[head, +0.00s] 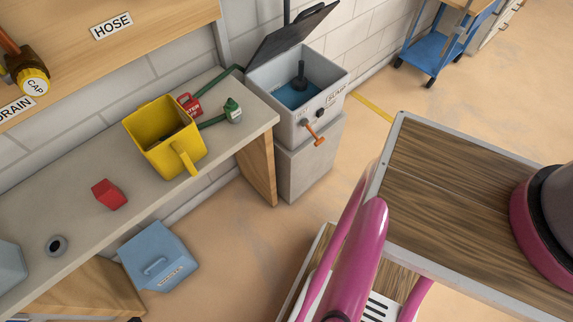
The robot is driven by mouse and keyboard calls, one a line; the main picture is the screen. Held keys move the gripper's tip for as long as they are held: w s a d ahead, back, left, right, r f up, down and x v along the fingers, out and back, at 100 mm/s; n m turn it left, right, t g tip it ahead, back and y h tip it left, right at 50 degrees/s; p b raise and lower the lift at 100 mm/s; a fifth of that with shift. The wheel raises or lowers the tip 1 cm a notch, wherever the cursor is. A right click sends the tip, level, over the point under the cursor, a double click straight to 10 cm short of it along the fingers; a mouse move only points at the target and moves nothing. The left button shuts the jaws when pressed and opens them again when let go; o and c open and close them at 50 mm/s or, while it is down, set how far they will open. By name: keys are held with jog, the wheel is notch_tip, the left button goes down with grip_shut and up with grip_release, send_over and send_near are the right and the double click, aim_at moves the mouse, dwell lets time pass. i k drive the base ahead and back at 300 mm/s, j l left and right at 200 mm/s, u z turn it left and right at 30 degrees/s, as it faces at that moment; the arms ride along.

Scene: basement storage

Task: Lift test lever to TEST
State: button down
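The grey sump box (287,112) stands on a grey pedestal at the top middle, with its dark lid (293,32) tilted open. Blue water and a dark upright piece (299,76) show inside it. An orange-handled lever (315,134) sticks out from its front and points down to the right. I take this for the test lever; any TEST marking is too small to read. My gripper is not in view; only pink parts of my own body show at the lower middle and right.
A grey bench (72,204) at left holds a yellow bucket (158,151), a red block (109,194) and a green hose piece (232,108). A blue-grey box (157,257) sits below. A blue cart (437,50) stands at the back. Floor right of the sump is clear.

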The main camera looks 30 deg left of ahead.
aim_at(304, 123)
jog(key=k+j, duration=0.8)
jog(key=k, duration=0.1)
